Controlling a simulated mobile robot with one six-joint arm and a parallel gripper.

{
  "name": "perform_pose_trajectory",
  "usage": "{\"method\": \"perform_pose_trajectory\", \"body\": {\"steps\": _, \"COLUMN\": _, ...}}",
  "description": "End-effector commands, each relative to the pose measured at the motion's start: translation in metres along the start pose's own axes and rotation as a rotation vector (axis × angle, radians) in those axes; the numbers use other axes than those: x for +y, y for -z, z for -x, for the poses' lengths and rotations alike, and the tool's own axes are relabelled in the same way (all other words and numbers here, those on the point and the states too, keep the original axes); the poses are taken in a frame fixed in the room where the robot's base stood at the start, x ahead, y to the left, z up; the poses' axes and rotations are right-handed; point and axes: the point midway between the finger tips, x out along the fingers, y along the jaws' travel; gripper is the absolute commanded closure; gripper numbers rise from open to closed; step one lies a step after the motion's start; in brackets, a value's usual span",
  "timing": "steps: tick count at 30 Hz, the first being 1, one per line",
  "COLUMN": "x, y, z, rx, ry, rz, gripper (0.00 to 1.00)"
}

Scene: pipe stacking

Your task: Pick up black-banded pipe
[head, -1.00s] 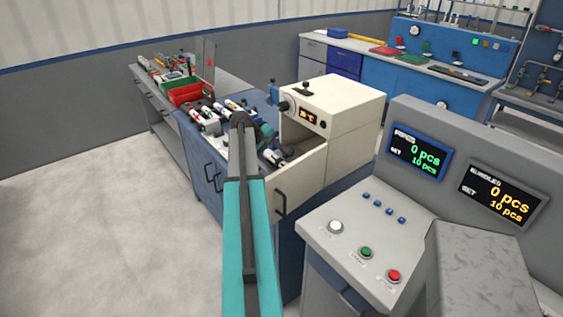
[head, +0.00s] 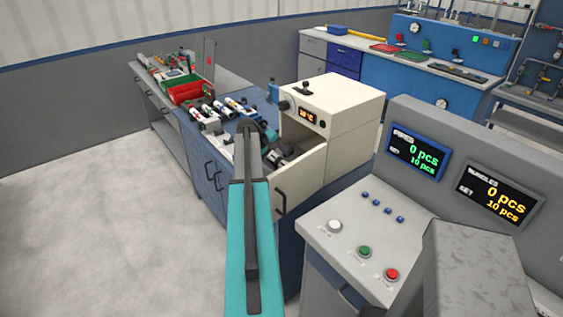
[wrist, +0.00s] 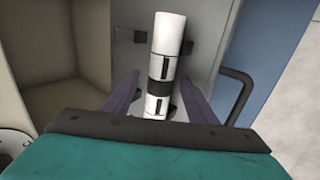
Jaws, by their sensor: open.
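The black-banded pipe (wrist: 168,37) is white with a black band around its middle. In the wrist view it lies lengthwise below my gripper (wrist: 158,95), over a grey surface with small black brackets at its sides. My jaws are open, with one dark finger on each side of the pipe near the band and gaps between. The pipe's near end is hidden behind my gripper body. In the head view my arm reaches to the blue bench by the cream box, and it hides the spot under my gripper (head: 248,127).
Several other white pipes lie on the bench behind (head: 210,117), near red and green bins (head: 190,92). A grey control console (head: 385,230) stands at right.

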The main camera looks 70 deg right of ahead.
Motion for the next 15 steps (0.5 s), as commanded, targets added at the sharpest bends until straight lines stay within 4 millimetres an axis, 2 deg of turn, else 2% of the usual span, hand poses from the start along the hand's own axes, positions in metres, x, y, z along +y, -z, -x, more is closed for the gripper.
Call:
{"method": "perform_pose_trajectory", "body": {"steps": 1, "x": -0.0001, "y": 0.0001, "z": 0.0001, "rx": 0.0, "ry": 0.0, "rz": 0.0, "gripper": 0.51}}
{"method": "perform_pose_trajectory", "body": {"steps": 6, "x": -0.0001, "y": 0.0002, "z": 0.0002, "rx": 0.0, "ry": 0.0, "rz": 0.0, "gripper": 0.8}}
{"method": "perform_pose_trajectory", "body": {"steps": 9, "x": 0.0, "y": 0.0003, "z": 0.0004, "rx": 0.0, "ry": 0.0, "rz": 0.0, "gripper": 0.93}}
{"method": "perform_pose_trajectory", "body": {"steps": 15, "x": 0.0001, "y": 0.0003, "z": 0.0005, "rx": 0.0, "ry": -0.001, "rz": 0.0, "gripper": 0.93}}
